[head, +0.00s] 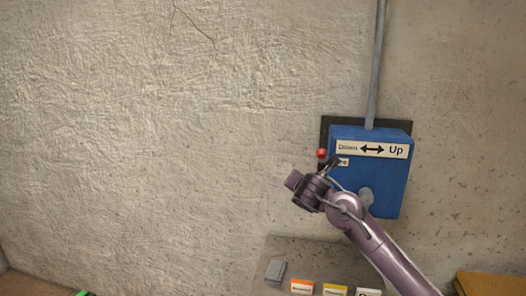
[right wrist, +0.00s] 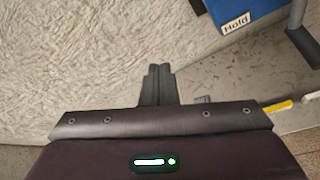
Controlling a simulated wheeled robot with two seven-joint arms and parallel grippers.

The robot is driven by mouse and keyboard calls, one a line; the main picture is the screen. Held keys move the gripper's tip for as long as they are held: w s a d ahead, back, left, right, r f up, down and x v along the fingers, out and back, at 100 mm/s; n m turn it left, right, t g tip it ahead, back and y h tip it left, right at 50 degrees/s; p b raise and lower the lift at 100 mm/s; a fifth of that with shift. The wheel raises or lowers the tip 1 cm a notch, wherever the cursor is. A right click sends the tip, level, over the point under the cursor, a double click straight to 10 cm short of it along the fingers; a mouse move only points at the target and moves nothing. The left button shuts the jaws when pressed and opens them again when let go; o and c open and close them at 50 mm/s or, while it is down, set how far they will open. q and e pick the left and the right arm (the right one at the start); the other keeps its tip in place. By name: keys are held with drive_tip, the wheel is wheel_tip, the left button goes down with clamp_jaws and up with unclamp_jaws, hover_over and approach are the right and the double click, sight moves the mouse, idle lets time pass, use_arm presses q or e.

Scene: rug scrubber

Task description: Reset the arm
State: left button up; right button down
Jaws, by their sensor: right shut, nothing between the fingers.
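A red ball knob (head: 321,154) shows at the box's left edge. My right gripper (head: 334,160) is in front of the box's left side, close to the knob; I cannot tell whether they touch. In the right wrist view its fingers (right wrist: 159,80) are together and empty. The box's lower corner (right wrist: 243,10), with a "Hold" label (right wrist: 236,22), shows at the top right there. My left gripper is out of view.
A grey pipe (head: 377,60) runs up from the box. Below it is a grey panel (head: 300,255) with a grey block (head: 275,269) and orange, yellow and white labels. A yellow-brown object (head: 490,284) is at the lower right. The wall to the left is bare.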

drive_tip(key=s+a+f+m+g+y, duration=0.1)
drive_tip(key=s+a+f+m+g, duration=0.1)
drive_tip(key=s+f+m, duration=0.5)
drive_tip(key=s+a+f+m+g+y, duration=0.15)
drive_tip(key=s+f+m, duration=0.25)
drive_tip(key=s+f, duration=0.75)
drive_tip(key=s+d+f+m+g, duration=0.2)
drive_tip(key=s+m, duration=0.3)
drive_tip(key=s, duration=0.4)
drive_tip(key=s+d+f+m+g, duration=0.25)
drive_tip(key=s+m, duration=0.25)
drive_tip(key=s, duration=0.3)
drive_tip(key=s+d+f+m+g, duration=0.1)
drive_tip(key=s+d+f+m, duration=0.15)
drive_tip(key=s+m, duration=0.45)
wheel_tip(320, 180, down, 29)
drive_tip(key=s+n+g, duration=0.2)
drive_tip(key=s, duration=0.1)
drive_tip(key=s+d+f+h+b, duration=0.1)
drive_tip(key=s+d+f, duration=0.2)
drive_tip(key=s+f, duration=1.7)
drive_tip(key=shift+s+d+f+n+g, duration=0.15)
drive_tip(key=shift+f+n+g, duration=0.15)
drive_tip(key=shift+g, duration=0.1)
